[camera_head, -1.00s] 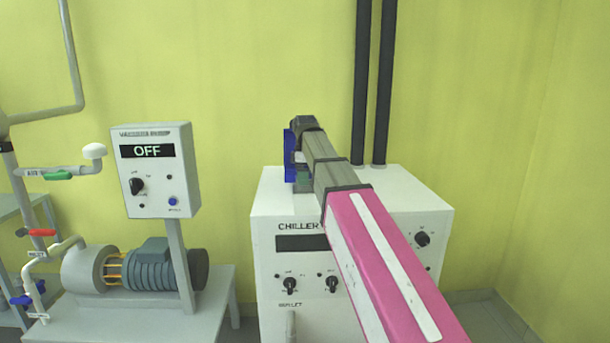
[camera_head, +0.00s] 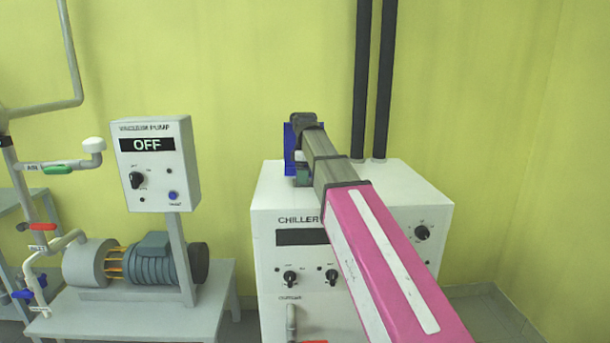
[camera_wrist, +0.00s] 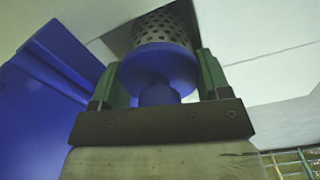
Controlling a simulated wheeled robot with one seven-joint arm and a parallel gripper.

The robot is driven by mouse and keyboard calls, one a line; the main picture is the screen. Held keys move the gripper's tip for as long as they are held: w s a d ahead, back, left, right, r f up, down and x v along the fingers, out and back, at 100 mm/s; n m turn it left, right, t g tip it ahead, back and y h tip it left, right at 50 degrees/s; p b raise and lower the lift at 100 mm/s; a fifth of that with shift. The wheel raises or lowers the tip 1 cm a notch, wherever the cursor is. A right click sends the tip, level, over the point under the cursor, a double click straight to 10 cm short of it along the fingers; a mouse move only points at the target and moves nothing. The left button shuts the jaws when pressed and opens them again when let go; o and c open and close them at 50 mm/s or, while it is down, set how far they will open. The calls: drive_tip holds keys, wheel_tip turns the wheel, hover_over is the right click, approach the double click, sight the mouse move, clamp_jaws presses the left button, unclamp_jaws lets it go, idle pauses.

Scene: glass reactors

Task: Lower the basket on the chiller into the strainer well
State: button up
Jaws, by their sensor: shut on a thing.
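The chiller (camera_head: 282,262) is a white box with knobs and a dark display. My gripper (camera_head: 302,176) is over its top, towards the back left. In the wrist view, my gripper's green fingers (camera_wrist: 158,78) are shut around the blue cap of the basket (camera_wrist: 160,28). The basket is a pale perforated cylinder with its far end out of sight. My arm hides part of the chiller's top.
A blue panel stands beside the gripper on the left, also large in the wrist view (camera_wrist: 40,90). Two dark pipes (camera_head: 372,80) rise behind the chiller. A vacuum pump (camera_head: 150,262) with its control box (camera_head: 155,165) reading OFF is at the left, with piping beyond.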

drive_tip(key=shift+f, duration=0.65)
drive_tip(key=shift+f, duration=0.1)
